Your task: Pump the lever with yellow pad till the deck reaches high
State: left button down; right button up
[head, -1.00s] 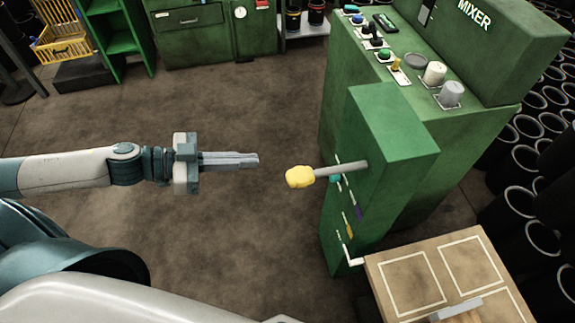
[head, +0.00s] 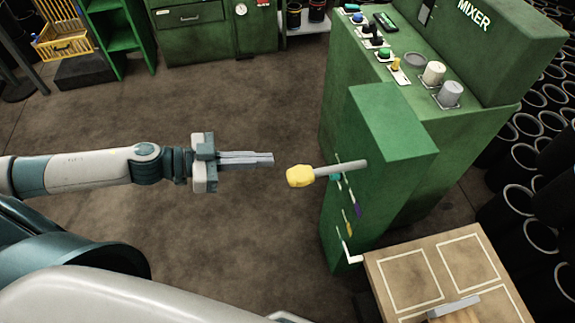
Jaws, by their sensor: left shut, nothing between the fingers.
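The lever (head: 343,167) is a grey rod sticking out to the left from the green housing of the mixer. Its yellow pad (head: 301,176) is at the rod's free end. My left gripper (head: 268,159) is shut and empty. In the picture its fingertips are just left of the pad and a little above it, with a small gap. The deck (head: 412,281) is a tan wooden board with white outlined rectangles, at the lower right beside the housing. A grey handle-like bar (head: 455,306) lies on it. My right gripper is not in view.
The green mixer (head: 430,120) with knobs and buttons on top fills the right side. Black rubber sleeves (head: 525,155) stand to its right. Green cabinets (head: 205,30) and a yellow crate (head: 65,42) are at the back. The brown floor in the middle is clear.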

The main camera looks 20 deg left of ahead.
pick_arm(q)
jog(key=p, duration=0.3)
send_over(288, 174)
jog(key=shift+f, duration=2.8)
